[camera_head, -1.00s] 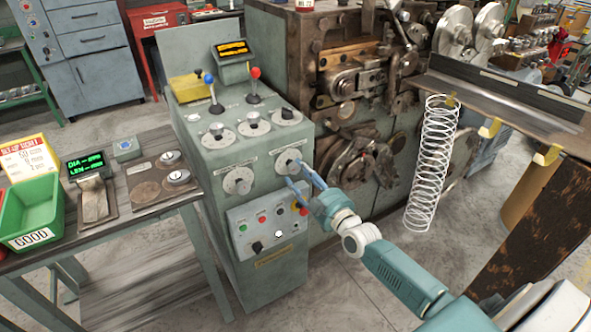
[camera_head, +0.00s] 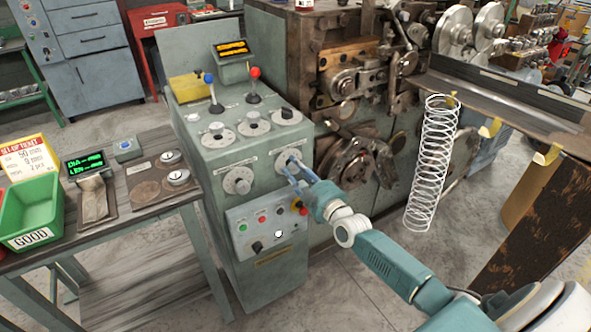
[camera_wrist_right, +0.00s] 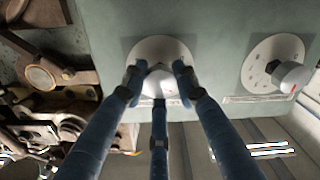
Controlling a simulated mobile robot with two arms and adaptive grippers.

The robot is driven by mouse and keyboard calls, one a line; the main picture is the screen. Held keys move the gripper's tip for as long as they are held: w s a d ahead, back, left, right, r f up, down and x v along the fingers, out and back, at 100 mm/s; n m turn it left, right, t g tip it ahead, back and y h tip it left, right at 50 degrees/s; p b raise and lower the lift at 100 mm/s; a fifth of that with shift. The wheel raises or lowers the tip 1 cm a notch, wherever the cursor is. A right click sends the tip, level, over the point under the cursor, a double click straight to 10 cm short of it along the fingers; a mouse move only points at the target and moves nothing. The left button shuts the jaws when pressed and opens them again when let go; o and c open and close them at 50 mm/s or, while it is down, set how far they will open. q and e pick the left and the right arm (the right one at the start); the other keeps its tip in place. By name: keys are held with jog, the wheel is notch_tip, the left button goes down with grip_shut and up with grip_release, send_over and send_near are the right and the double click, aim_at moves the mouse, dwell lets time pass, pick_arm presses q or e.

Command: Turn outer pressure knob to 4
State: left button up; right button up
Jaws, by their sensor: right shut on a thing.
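The green control console has two round knobs with pale dial plates on its sloped front. My right gripper (camera_head: 293,169) is at the right-hand knob (camera_head: 287,158), the one nearer the machine. In the right wrist view its blue fingers are shut around this light knob (camera_wrist_right: 160,85), in front of its pale dial plate (camera_wrist_right: 156,50). The left-hand front knob (camera_head: 239,182) is free; it also shows at the right of the wrist view (camera_wrist_right: 290,75). Labels and dial numbers are too small to read, so I cannot tell which setting the held knob points to. My left gripper is not in view.
A button box (camera_head: 266,229) with a red knob sits just below the held knob. Several dials and two levers (camera_head: 212,93) stand on the console top. The coiling machine (camera_head: 360,160) and a hanging spring (camera_head: 431,165) are to the right. A side table (camera_head: 120,230) stands left.

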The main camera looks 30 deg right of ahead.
jog(key=m+b, duration=0.1)
jog(key=m, duration=0.4)
jog(key=shift+m, duration=0.3)
jog(key=m+b, duration=0.1)
jog(key=m, duration=0.5)
dwell(0.5)
jog(key=o, duration=1.1)
jog(key=shift+o, duration=0.2)
